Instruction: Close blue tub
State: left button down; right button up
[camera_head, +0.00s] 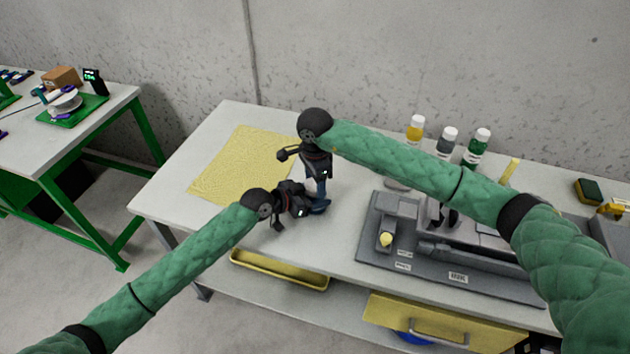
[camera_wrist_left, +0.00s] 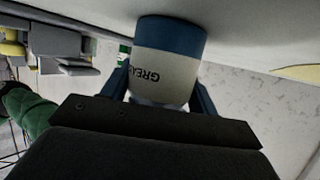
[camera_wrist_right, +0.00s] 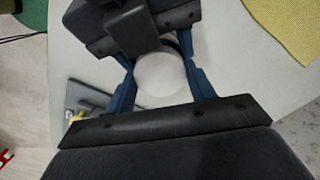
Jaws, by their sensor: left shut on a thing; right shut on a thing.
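The tub (camera_wrist_left: 168,62) shows in the left wrist view, with a blue band and a white label lettered "GREA…". My left gripper (camera_head: 318,207) is shut around its side, low over the table. My right gripper (camera_head: 321,192) points down from directly above, its blue fingers near the left ones. In the right wrist view a pale round disc (camera_wrist_right: 160,76) sits between the right fingers, and the right gripper is shut on it. I cannot tell how it seats on the tub, as the join is hidden. In the head view the grippers mostly hide the tub.
A yellow mat (camera_head: 240,168) lies left of the grippers. A grey fixture (camera_head: 455,262) stands to the right.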

jog(key=m, duration=0.7)
jog(key=o, duration=1.1)
jog(key=shift+r, duration=2.25)
jog(key=shift+r, duration=0.1)
jog(key=shift+c, duration=0.6)
